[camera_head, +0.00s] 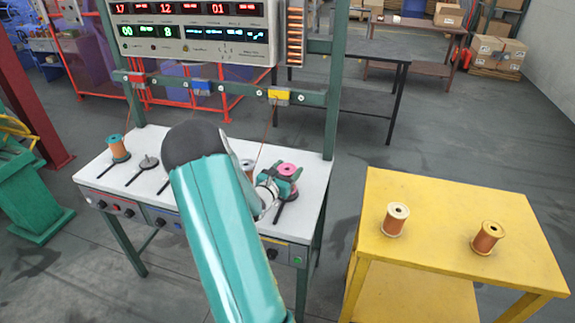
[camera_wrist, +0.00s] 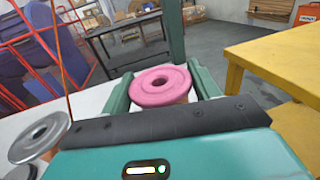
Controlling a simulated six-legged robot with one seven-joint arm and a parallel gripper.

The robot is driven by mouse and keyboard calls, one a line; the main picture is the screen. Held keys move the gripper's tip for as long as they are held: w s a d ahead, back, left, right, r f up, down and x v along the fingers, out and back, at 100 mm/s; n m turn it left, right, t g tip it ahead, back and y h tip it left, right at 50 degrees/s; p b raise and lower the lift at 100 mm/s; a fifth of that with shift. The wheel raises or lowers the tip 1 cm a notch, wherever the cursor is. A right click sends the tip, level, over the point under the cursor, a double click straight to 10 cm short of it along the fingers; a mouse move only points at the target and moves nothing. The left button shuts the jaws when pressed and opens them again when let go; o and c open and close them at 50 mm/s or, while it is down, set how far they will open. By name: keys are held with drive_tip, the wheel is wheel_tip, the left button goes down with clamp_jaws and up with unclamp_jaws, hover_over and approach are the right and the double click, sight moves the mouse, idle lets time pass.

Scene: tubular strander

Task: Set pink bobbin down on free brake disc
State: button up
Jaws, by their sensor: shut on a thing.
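The pink bobbin (camera_head: 287,169) is upright at the right end of the white bench (camera_head: 312,176). My gripper (camera_head: 283,182) is shut on it; in the wrist view the pink flange (camera_wrist: 160,74) sits between the two green fingers. A black lever (camera_head: 281,209) shows just below the bobbin; the disc there is mostly hidden, and I cannot tell whether the bobbin touches it. A bare brake disc with a spindle (camera_head: 149,162) shows left of my arm. A silver-flanged bobbin (camera_wrist: 40,137) stands left of my gripper. My arm hides the bench's middle.
A yellow table (camera_head: 450,222) at right holds two copper bobbins (camera_head: 396,219) (camera_head: 488,238). A green frame with a display panel (camera_head: 188,30) rises behind the bench. Grey floor separates bench and table.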

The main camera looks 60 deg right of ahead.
drive_tip(key=shift+f, duration=0.35)
drive_tip(key=o, duration=1.4)
drive_tip(key=shift+o, duration=0.7)
drive_tip(key=shift+f, duration=0.1)
drive_tip(key=shift+a, duration=0.1)
drive_tip(key=w+a, duration=0.1)
drive_tip(key=a, duration=1.2)
drive_tip(key=shift+a, duration=0.3)
